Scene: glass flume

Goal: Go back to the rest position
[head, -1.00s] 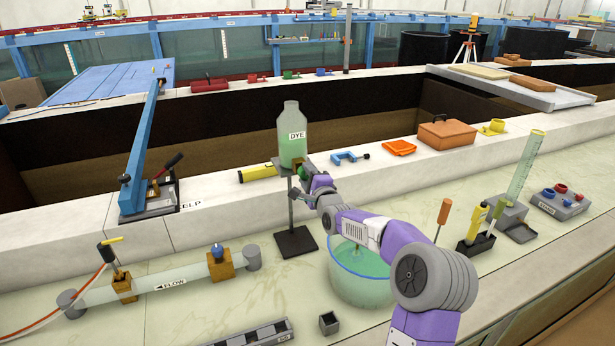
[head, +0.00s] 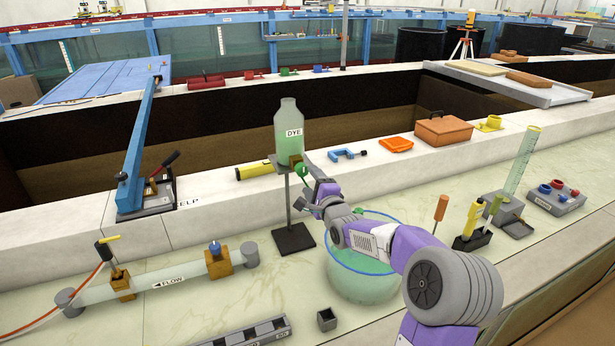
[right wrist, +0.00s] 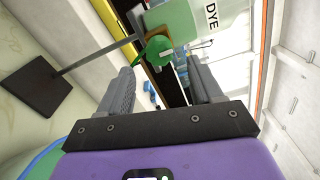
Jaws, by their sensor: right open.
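My right gripper (head: 306,182) is near the dye stand, its purple and grey arm reaching in from the lower right. In the right wrist view the gripper (right wrist: 160,68) is open, with nothing held between its fingers. The green dye bottle (head: 289,132) stands upright on a black-based stand (head: 294,238). A green tap (head: 302,169) at the bottle's foot is close to the gripper; it also shows beyond the fingers in the right wrist view (right wrist: 154,50). I cannot tell whether they touch. My left gripper is not in view.
A glass bowl (head: 350,284) with green liquid stands beneath my right arm, partly hidden. A tool holder (head: 472,240) and a measuring cylinder (head: 522,162) stand to the right. A flow tube (head: 170,278) lies at the left. A small grey cup (head: 327,319) is in front.

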